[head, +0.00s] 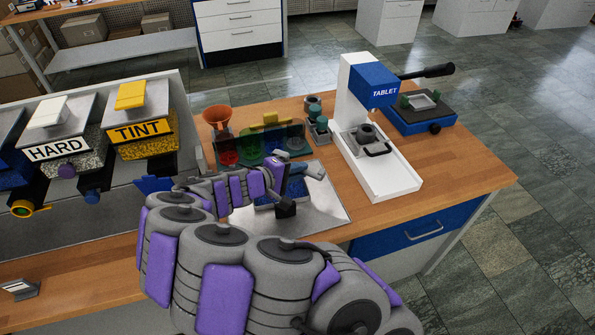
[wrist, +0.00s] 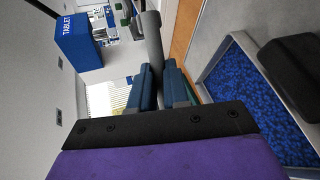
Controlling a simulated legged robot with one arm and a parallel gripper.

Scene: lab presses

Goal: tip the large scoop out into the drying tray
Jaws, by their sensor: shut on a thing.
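My gripper (wrist: 163,88) has its blue fingers closed on a grey cylindrical handle, which I take to be the large scoop's handle (wrist: 153,38). The handle also shows in the head view (head: 315,172), pointing right. A black block-like part (head: 285,207) hangs beside the gripper, low over the metal drying tray (head: 328,212); a dark rounded part shows close up in the wrist view (wrist: 298,70). Blue granules (wrist: 255,105) lie in a pale-edged rectangular area under it. A blue patch shows on the tray in the head view. My arm hides part of the tray. I cannot see the scoop's inside.
The white and blue TABLET press (head: 372,130) stands right of the tray. Behind are an orange funnel (head: 216,117), coloured containers and green-topped pots (head: 317,130). HARD (head: 57,140) and TINT (head: 142,130) dispensers stand left. Bare bench (head: 455,180) lies right.

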